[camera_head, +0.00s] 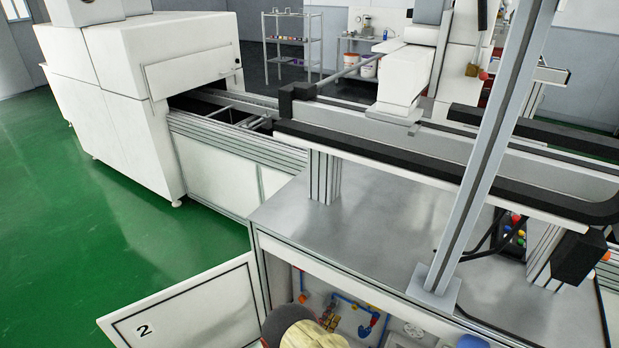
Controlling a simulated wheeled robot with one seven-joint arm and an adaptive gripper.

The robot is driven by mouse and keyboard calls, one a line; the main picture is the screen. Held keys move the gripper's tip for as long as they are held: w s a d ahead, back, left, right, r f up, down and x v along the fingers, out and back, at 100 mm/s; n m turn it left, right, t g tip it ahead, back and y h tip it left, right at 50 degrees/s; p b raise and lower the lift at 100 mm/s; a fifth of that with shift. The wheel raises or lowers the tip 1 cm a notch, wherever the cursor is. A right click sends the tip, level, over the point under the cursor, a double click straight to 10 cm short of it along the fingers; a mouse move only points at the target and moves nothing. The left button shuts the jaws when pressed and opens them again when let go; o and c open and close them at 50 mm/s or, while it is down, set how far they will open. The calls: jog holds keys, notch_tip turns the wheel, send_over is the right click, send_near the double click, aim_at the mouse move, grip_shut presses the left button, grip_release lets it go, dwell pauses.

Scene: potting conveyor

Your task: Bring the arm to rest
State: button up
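My gripper is not in view, and no fingers show anywhere in the picture. A rounded dark grey and cream shape is cut off by the bottom edge, left of centre. It may be part of my arm, but I cannot tell. Nothing held can be seen.
A grey metal worktop (380,237) with a slanting metal post (487,150) stands ahead. A conveyor rail (420,160) crosses above it. An open cabinet door marked 2 (190,318) juts out at lower left. A white machine (150,85) stands behind. Green floor (110,225) is clear at left.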

jog(key=s+d+f+n+g+h, duration=0.2)
jog(key=s+d+f+g, duration=0.25)
jog(key=s+d, duration=0.2)
jog(key=s+d+r+m+g, duration=0.2)
jog(key=s+d+r+g, duration=0.1)
jog(key=s+r+g, duration=0.55)
jog(key=s+a+r+m+g+y+p, duration=0.1)
jog(key=s+a+r+m+y, duration=0.2)
jog(key=r, duration=0.6)
jog(key=s+a+r+m+g+y+p, duration=0.15)
jog(key=s+r+y, duration=0.3)
jog(key=r, duration=0.55)
jog(key=s+a+r+m+y+p, duration=0.1)
jog(key=s+r+m+y, duration=0.25)
jog(key=r, duration=0.55)
jog(key=s+d+r+m+t+p, duration=0.1)
jog(key=s+r+m+t, duration=0.1)
jog(key=r, duration=0.8)
jog(key=s+d+r+m+t+y+p, duration=0.1)
jog(key=r+t, duration=0.3)
jog(key=r, duration=0.6)
jog(key=shift+s+d+m+y, duration=0.3)
jog(key=shift+s+d+m, duration=0.4)
jog(key=shift+s+m, duration=0.1)
